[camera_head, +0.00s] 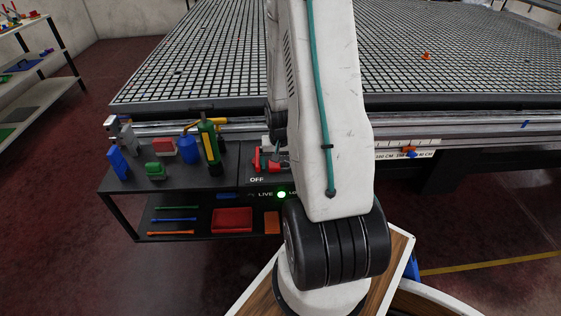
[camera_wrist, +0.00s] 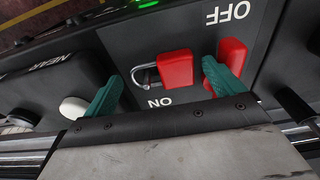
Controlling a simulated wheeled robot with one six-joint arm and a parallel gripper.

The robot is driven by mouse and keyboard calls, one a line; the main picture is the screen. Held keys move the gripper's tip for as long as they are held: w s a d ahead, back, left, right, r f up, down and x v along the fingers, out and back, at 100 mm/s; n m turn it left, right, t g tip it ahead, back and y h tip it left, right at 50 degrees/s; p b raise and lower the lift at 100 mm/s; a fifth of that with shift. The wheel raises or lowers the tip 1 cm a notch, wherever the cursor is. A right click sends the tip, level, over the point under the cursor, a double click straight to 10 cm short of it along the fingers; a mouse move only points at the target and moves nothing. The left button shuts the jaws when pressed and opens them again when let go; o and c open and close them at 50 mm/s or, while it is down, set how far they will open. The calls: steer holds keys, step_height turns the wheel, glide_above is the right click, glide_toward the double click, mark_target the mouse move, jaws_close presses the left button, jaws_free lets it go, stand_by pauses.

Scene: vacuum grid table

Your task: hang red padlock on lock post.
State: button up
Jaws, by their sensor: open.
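The red padlock (camera_wrist: 176,69) shows in the wrist view as a red block. Its metal shackle (camera_wrist: 143,76) points left, above the ON label. My gripper (camera_wrist: 163,74) is open, with one teal finger left of the padlock and shackle and the other to the right of the padlock. The right finger lies close to a second red part (camera_wrist: 233,60) beside the OFF label. I cannot clearly make out the lock post or whether the shackle is around it. In the head view my arm hides much of this area, and small red parts (camera_head: 257,160) show beside it.
A dark shelf unit (camera_head: 120,182) holds a blue block, a green block, a yellow-green tool (camera_head: 209,141) and others left of my arm. A large grid table (camera_head: 200,70) stands behind. A white knob (camera_wrist: 73,107) is near the left finger.

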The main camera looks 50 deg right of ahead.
steer(key=r, duration=0.7)
steer(key=shift+s+a+r, duration=0.3)
steer(key=shift+a+r, duration=0.05)
steer(key=shift+r, duration=0.05)
steer(key=s+a+r+n, duration=0.3)
steer(key=s+a+r, duration=0.1)
steer(key=a+r, duration=0.4)
steer(key=s+a+r+n, duration=0.3)
steer(key=s+a+r, duration=0.1)
steer(key=a+r, duration=0.5)
steer(key=s+a+r+n+y, duration=0.1)
steer(key=s+a+r+n, duration=0.2)
steer(key=a+r, duration=0.6)
steer(key=s+a, duration=0.1)
steer(key=a, duration=0.2)
steer(key=shift+s+a+n+t, duration=0.25)
steer(key=shift+s+n+t, duration=0.05)
steer(key=shift+s+n, duration=0.1)
